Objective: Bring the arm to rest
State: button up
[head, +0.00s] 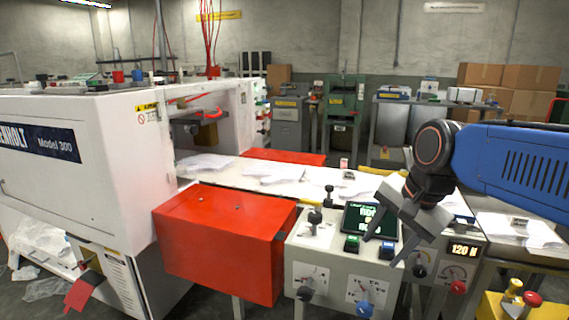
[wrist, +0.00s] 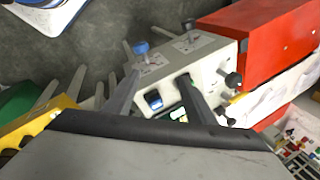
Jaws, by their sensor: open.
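My blue arm (head: 520,160) reaches in from the right in the head view. My gripper (head: 382,240) hangs from its dark wrist, tilted down in front of the control panel's screen (head: 368,219). Its two fingers are apart, with nothing seen between them. In the wrist view my gripper (wrist: 158,102) also shows spread fingers over the grey control box (wrist: 205,62). Whether the fingertips touch the panel cannot be told.
The control box carries black knobs (head: 315,217), a green button (head: 352,243) and a blue button (head: 387,250). A red box (head: 225,240) stands left of it, beside a white machine (head: 70,150). A yellow box (head: 510,305) is at lower right.

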jog(key=s+d+f+n+h, duration=0.1)
jog(key=s+d+f+n, duration=0.3)
jog(key=s+f+n, duration=0.1)
jog(key=s+d+f+n+t+h, duration=0.1)
jog(key=s+d+f+n, duration=0.2)
jog(key=s+f+n, duration=0.2)
jog(key=shift+s+d+f, duration=0.4)
jog(key=shift+s+f, duration=0.15)
jog(key=shift+s, duration=0.65)
